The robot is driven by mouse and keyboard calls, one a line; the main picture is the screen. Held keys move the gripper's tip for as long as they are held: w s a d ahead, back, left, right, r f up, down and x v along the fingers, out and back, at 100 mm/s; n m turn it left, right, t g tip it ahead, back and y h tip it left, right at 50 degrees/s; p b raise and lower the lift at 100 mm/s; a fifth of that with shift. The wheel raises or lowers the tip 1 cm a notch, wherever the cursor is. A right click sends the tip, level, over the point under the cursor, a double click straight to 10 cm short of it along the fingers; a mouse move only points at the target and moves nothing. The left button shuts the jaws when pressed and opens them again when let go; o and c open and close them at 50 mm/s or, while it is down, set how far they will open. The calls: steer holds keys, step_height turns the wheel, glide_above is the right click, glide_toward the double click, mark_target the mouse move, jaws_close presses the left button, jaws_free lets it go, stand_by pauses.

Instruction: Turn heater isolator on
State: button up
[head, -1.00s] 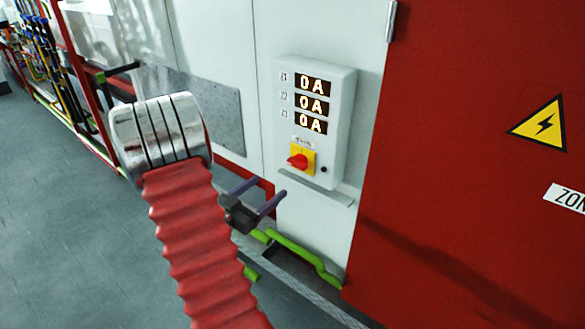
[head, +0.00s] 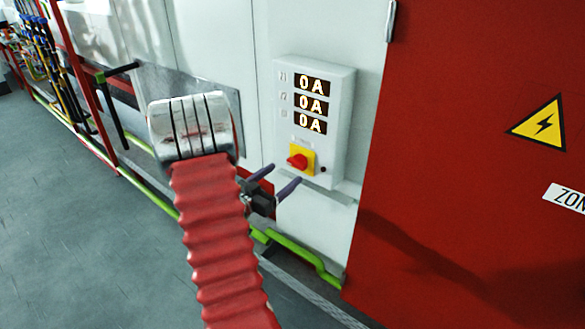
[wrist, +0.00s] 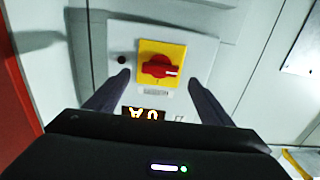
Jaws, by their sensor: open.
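The heater isolator is a red rotary knob (head: 298,160) on a yellow square plate (head: 308,154), low on a white wall box (head: 342,110). Three displays above it read 0 A. My gripper (head: 282,176) is open and empty, its two dark fingers just below and left of the knob in the head view. In the wrist view the picture is upside down. The knob (wrist: 158,67) lies between and beyond the fingertips (wrist: 158,76), apart from them. Its pale pointer mark points to the right there.
A red cabinet (head: 450,190) with a yellow warning triangle (head: 541,123) stands to the right. Green pipes (head: 300,255) run low along the wall. The floor (head: 60,210) at left is clear.

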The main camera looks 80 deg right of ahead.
mark_target(294, 166)
steer(key=x, duration=0.6)
steer(key=shift+s+d, duration=0.1)
steer(key=shift+c, duration=0.4)
steer(key=c, duration=1)
steer(key=shift+o, duration=0.2)
